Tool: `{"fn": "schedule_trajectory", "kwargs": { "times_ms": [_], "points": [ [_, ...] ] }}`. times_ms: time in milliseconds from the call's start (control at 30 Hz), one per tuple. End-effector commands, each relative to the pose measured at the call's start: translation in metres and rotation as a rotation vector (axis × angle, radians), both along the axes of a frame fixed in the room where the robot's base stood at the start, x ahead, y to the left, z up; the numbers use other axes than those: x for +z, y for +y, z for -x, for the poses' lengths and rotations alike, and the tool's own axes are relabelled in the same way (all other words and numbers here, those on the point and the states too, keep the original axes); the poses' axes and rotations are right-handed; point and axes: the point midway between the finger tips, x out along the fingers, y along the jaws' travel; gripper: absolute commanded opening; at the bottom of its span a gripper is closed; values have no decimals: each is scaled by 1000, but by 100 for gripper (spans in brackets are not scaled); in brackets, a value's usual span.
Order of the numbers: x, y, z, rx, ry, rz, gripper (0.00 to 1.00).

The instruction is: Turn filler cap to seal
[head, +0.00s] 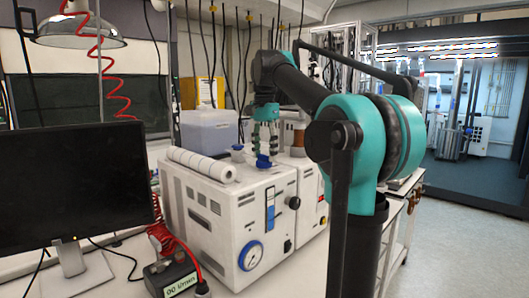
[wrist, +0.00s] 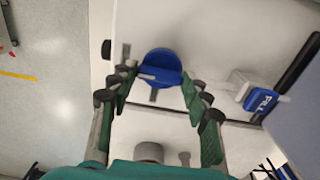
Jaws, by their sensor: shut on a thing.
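The filler cap (wrist: 160,62) is a round blue cap with a raised grip bar across it, in the upper middle of the wrist view. It also shows in the head view as a small blue piece (head: 263,162) on top of a white machine (head: 212,206). My gripper (wrist: 158,77) points down at the machine's top, with one green-padded finger on each side of the cap. It is shut on the cap. In the head view my gripper (head: 265,147) hides part of the cap, and the cap's seat underneath is hidden.
A blue part marked PULL (wrist: 261,99) stands right of the cap. A white roll (head: 201,165) lies on the machine's left top edge. A monitor (head: 75,185) stands at left, a grey bin (head: 209,130) behind. Open floor (head: 470,225) is at right.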

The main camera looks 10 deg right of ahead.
Motion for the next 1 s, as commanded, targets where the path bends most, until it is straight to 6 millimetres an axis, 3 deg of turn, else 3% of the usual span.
{"fn": "schedule_trajectory", "kwargs": {
  "times_ms": [500,533,700,1000],
  "points": [
    [0,0,0,-21,-1,0,19],
    [0,0,-1,-21,-1,0,49],
    [0,0,0,-20,-1,0,69],
    [1,0,0,-20,0,0,69]
  ]
}}
